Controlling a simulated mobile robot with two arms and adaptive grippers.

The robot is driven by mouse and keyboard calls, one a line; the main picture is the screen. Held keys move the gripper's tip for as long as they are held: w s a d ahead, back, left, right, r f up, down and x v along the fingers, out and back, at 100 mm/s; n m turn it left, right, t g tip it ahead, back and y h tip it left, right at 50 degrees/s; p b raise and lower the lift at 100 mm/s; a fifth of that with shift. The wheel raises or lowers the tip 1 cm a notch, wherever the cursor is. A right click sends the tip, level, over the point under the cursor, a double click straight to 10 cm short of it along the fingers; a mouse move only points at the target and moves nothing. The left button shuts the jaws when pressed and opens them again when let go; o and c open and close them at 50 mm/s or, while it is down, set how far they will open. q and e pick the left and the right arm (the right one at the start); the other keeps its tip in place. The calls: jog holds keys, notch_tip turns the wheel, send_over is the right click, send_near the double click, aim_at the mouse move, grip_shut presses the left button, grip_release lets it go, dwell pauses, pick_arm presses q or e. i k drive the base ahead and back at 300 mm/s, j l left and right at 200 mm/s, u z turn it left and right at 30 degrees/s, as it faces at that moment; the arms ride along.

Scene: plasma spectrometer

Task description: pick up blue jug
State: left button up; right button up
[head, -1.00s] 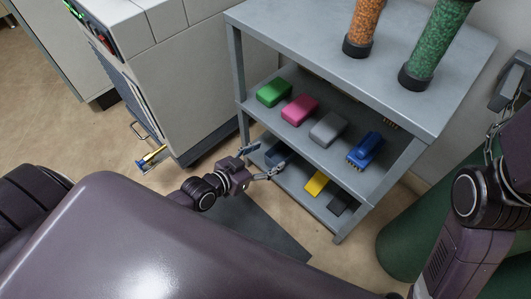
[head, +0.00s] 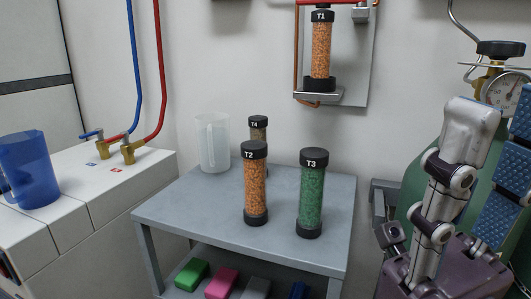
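The blue jug (head: 28,170) is translucent and stands upright on top of the white cabinet (head: 95,185), at the left edge of the head view. Its left side is partly cut off by the picture edge. No gripper is near it in view. My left arm and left gripper are out of view.
A grey shelf unit (head: 180,215) in the middle holds a clear jug (head: 213,143), an orange column T2 (head: 255,185), a green column T3 (head: 311,195) and column T4 (head: 258,130). A gas regulator (head: 497,85) is at right.

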aim_at(25, 164)
jog(key=k+j, duration=0.2)
jog(key=k, duration=0.2)
jog(key=k+j, duration=0.25)
jog(key=k, duration=0.15)
jog(key=k+j, duration=0.2)
jog(key=k, duration=0.25)
